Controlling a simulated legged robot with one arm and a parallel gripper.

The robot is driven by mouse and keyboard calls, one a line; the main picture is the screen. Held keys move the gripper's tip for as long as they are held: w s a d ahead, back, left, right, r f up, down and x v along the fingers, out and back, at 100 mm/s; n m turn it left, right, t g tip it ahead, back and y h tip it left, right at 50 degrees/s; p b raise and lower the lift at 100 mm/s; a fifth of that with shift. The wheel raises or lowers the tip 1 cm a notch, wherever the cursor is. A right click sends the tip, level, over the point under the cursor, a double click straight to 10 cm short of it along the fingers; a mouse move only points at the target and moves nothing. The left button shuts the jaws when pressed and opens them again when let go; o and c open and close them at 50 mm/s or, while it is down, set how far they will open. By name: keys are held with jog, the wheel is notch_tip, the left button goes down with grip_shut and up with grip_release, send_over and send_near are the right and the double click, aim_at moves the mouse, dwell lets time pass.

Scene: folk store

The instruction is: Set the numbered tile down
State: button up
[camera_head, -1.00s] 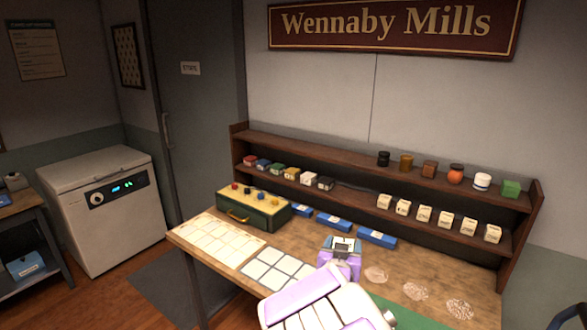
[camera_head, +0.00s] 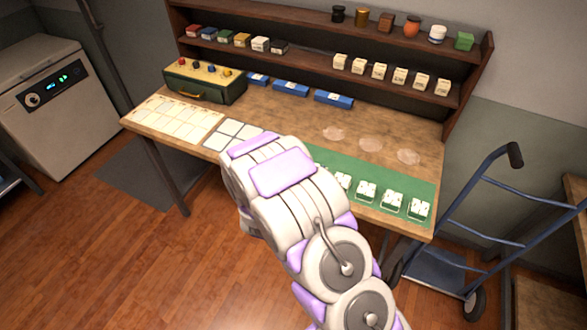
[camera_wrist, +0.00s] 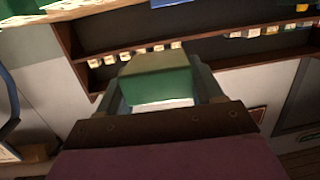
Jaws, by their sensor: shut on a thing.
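In the wrist view, a tile (camera_wrist: 158,82) with a green body and a pale strip at its lower edge sits between the two fingers of my gripper (camera_wrist: 160,92). The gripper is shut on it, and no number shows on the faces in view. In the head view, my arm hides the gripper and the held tile. Several white-faced tiles with green sides, such as this tile (camera_head: 392,201), stand in a row on a green mat (camera_head: 405,186) at the table's front right. The mat's left end is hidden behind my arm.
The wooden table (camera_head: 290,112) also bears a cream grid sheet (camera_head: 180,118), a sheet of pale squares (camera_head: 225,133), a green-and-yellow box (camera_head: 205,88) and blue boxes (camera_head: 290,89). A shelf (camera_head: 315,58) stands behind. A blue hand truck (camera_head: 460,220) stands right. Floor at front left is clear.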

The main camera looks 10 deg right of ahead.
jog(key=s+d+f+h, duration=0.1)
jog(key=s+d+f, duration=0.1)
jog(key=f, duration=0.3)
jog(key=shift+s+d+m+g, duration=0.15)
jog(key=shift+s+m+g, duration=0.2)
jog(key=shift+s, duration=0.35)
jog(key=w+a, duration=0.1)
jog(key=w, duration=0.3)
jog(key=w+a+f+b, duration=0.1)
jog(key=w+a, duration=0.1)
jog(key=w, duration=0.3)
jog(key=w+a+b, duration=0.1)
jog(key=w, duration=0.4)
jog(key=shift+w+a+f, duration=0.15)
jog(key=shift+a, duration=0.1)
jog(key=shift+w+a+f+b, duration=0.1)
jog(key=shift+w+f+b, duration=0.15)
jog(key=shift+f, duration=0.6)
jog(key=shift+w+f+b, duration=0.15)
jog(key=shift+w+f, duration=0.1)
jog(key=shift+f, duration=0.6)
jog(key=shift+r, duration=0.1)
jog(key=o, duration=1.2)
jog(key=shift+c, duration=0.2)
